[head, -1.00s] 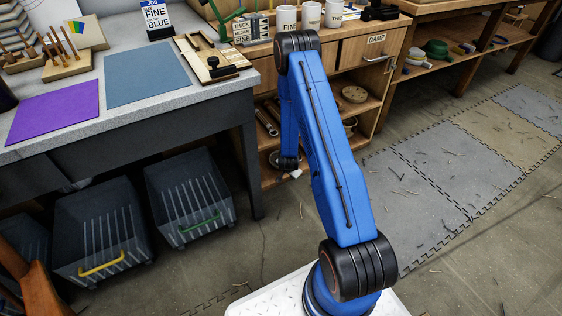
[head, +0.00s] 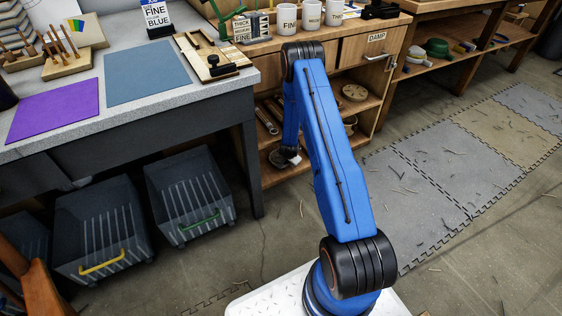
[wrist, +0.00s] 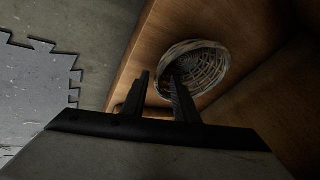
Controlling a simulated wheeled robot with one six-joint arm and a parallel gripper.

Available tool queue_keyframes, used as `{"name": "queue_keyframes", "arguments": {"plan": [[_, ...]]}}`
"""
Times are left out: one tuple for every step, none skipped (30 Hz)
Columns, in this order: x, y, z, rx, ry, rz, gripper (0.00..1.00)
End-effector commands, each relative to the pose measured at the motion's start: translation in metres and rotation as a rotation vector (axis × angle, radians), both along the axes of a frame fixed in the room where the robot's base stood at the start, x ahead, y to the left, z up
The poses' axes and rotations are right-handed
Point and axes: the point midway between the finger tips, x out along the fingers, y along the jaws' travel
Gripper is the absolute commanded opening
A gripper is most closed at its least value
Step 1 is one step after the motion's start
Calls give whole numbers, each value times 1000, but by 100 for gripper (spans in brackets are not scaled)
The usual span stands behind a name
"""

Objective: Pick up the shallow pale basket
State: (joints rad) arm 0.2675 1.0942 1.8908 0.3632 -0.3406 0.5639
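The shallow pale basket (wrist: 207,62) is a round woven bowl on a wooden shelf board (wrist: 150,50) in the wrist view. My gripper (wrist: 159,74) is open at the basket's near left side. Its left finger is outside the rim, and its right finger overlaps the basket's opening. I cannot tell whether either finger touches the wall. In the head view my gripper is low at the shelf unit, mostly hidden behind my arm, and the basket cannot be made out clearly there.
A wooden side panel (wrist: 255,80) stands close to the right of the basket in the wrist view. Above the open shelves are a drawer marked DAMP (head: 362,48) and a top with several white cups (head: 310,14). A grey workbench (head: 150,120) stands to the left.

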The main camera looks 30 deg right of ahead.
Motion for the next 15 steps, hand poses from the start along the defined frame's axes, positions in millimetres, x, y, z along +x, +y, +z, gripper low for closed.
{"name": "queue_keyframes", "arguments": {"plan": [[2, -1, -5, 1, 1, 0, 27], [2, -2, -7, 1, 1, 0, 27], [4, -2, -9, 0, 1, 0, 27], [4, -3, -10, 0, 0, 0, 27], [5, -3, -11, 0, 0, 0, 27], [5, -3, -12, 0, 0, 0, 27], [5, -3, -12, 0, 0, 0, 27], [5, -3, -12, 0, 0, 0, 27], [5, -3, -12, 0, 0, 0, 27], [5, -3, -12, 0, 0, 0, 27], [5, -3, -12, 0, 0, 0, 27], [5, -3, -12, 0, 0, 0, 27], [5, -3, -12, 0, 0, 0, 22], [5, -3, -12, 0, 0, 0, 15], [5, -3, -12, 0, 0, 0, 5]]}}
